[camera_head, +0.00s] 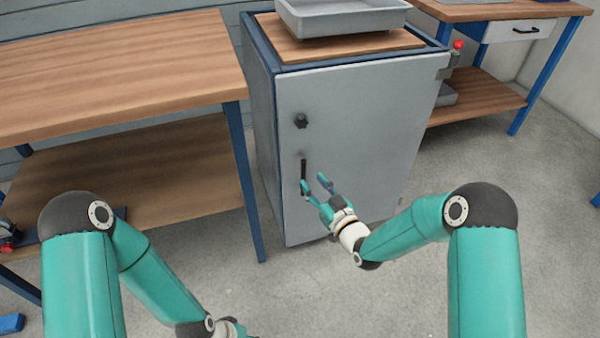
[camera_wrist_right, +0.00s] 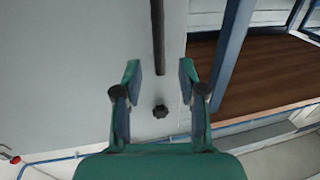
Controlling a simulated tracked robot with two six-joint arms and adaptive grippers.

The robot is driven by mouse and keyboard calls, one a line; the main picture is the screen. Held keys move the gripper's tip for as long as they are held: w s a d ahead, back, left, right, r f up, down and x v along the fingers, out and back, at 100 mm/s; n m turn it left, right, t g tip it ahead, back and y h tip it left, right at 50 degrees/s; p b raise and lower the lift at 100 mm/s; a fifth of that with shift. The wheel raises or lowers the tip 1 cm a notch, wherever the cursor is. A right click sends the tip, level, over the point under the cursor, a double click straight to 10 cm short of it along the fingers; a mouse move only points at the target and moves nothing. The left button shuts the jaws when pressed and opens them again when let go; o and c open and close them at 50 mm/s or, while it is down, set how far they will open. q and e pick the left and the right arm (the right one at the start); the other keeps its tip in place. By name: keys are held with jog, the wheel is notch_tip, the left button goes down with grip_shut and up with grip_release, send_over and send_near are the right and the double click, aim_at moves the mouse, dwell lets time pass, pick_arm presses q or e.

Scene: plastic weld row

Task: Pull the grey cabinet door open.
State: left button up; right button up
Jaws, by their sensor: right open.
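The grey cabinet door (camera_head: 365,130) is the front of a cabinet and looks shut, flush with its frame. It also fills the left of the right wrist view (camera_wrist_right: 70,70). A black vertical bar handle (camera_head: 304,168) is near the door's left edge, below a round black knob (camera_head: 301,121). My right gripper (camera_head: 314,183) is open in front of the handle's lower part. In the right wrist view, the handle (camera_wrist_right: 158,35) ends between the open fingertips, and the knob (camera_wrist_right: 160,111) appears beyond them. Contact cannot be told. My left arm's gripper is cut off at the bottom edge.
A wooden workbench (camera_head: 110,65) with a lower shelf stands close at the cabinet's left. A grey tray (camera_head: 340,18) sits above the cabinet's wooden top. Another bench (camera_head: 490,10) with a drawer is at back right. The floor (camera_head: 480,160) right of the door is clear.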

aim_at(304, 172)
jog(key=b+x, duration=0.1)
jog(key=x, duration=0.5)
jog(key=shift+w+a, duration=0.1)
grip_shut()
